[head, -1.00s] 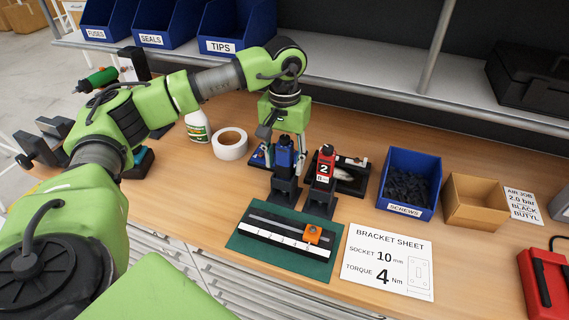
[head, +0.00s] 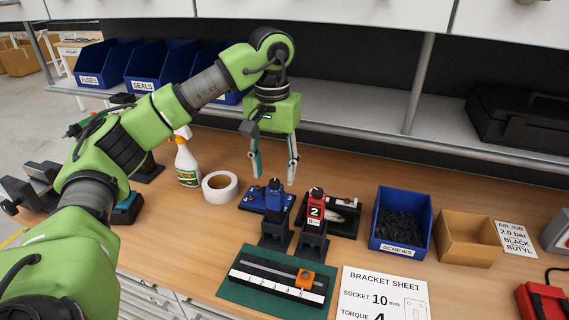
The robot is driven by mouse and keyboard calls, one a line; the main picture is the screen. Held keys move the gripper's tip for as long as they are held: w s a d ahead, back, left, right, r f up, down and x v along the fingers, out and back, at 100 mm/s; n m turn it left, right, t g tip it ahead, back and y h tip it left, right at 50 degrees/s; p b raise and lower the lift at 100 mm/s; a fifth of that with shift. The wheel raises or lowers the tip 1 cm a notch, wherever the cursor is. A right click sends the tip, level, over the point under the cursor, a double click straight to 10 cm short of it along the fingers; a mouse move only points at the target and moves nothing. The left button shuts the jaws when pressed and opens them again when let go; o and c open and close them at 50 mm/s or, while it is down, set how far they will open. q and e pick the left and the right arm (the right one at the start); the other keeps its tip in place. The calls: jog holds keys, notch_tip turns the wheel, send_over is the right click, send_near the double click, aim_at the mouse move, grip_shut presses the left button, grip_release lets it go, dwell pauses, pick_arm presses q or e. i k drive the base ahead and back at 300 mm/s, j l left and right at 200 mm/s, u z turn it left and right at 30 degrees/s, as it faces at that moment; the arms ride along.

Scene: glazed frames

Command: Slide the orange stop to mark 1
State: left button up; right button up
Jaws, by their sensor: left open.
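The orange stop (head: 305,279) sits on a dark slide rail (head: 268,269) near its right end. A white strip with numbered marks (head: 262,281) runs along the rail's front; the digits are small and hard to read. The rail lies on a green mat (head: 231,291). My left gripper (head: 275,178) is open and empty, its two fingers pointing down and apart. It hangs above and behind the blue tool, well away from the orange stop. My right gripper is not in view.
A blue tool (head: 275,205) and a red tool marked 2 (head: 316,207) stand in black holders behind the rail. A bracket sheet (head: 385,293) lies to its right. A screws bin (head: 402,222), cardboard box (head: 466,238), tape roll (head: 220,187) and spray bottle (head: 187,162) stand around.

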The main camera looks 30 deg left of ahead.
aim_at(307, 283)
jog(key=k, duration=1.5)
